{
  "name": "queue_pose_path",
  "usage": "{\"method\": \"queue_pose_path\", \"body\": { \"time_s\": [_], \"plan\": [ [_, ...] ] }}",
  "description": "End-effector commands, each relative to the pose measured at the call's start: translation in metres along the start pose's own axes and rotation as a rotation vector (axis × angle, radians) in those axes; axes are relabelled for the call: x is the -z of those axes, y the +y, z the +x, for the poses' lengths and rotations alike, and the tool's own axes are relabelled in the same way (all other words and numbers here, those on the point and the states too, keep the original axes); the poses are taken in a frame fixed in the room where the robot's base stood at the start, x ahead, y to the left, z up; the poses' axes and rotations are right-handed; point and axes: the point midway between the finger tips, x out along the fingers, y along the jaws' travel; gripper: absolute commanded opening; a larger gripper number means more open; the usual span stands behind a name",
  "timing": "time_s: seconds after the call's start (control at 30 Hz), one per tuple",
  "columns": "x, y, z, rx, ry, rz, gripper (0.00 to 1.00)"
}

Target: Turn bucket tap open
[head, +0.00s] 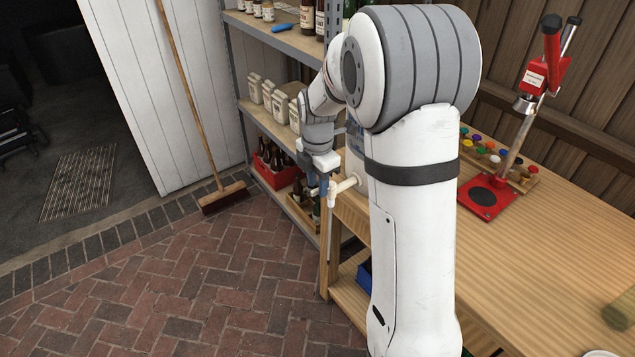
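The bucket (355,163) is pale, with a blue marking near its top, and stands at the far left end of the wooden bench. My arm hides most of it. Its cream tap (345,187) sticks out to the left past the bench edge, with a spout pointing down. My gripper (321,189) points down at the outer end of the tap, just above and behind the spout. Blue-grey fingers show beside the tap. I cannot tell whether they touch it or how far apart they are. The tap's handle is not clearly visible.
A metal shelf (243,110) with bottles, pale bags and a red crate (268,170) stands behind my gripper. A red bottle capper (488,197) and several coloured caps (490,150) are on the bench (540,240). A broom (222,197) leans at left. The brick floor (190,280) is clear.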

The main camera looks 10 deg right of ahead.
Motion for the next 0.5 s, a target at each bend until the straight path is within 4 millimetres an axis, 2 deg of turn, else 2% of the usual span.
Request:
{"method": "queue_pose_path", "body": {
  "time_s": [0.33, 0.5],
  "plan": [
    [-0.0001, 0.0002, 0.0068, -0.002, -0.001, 0.0, 0.33],
    [-0.0001, 0.0002, 0.0068, -0.001, -0.001, 0.0, 0.2]
  ]
}}
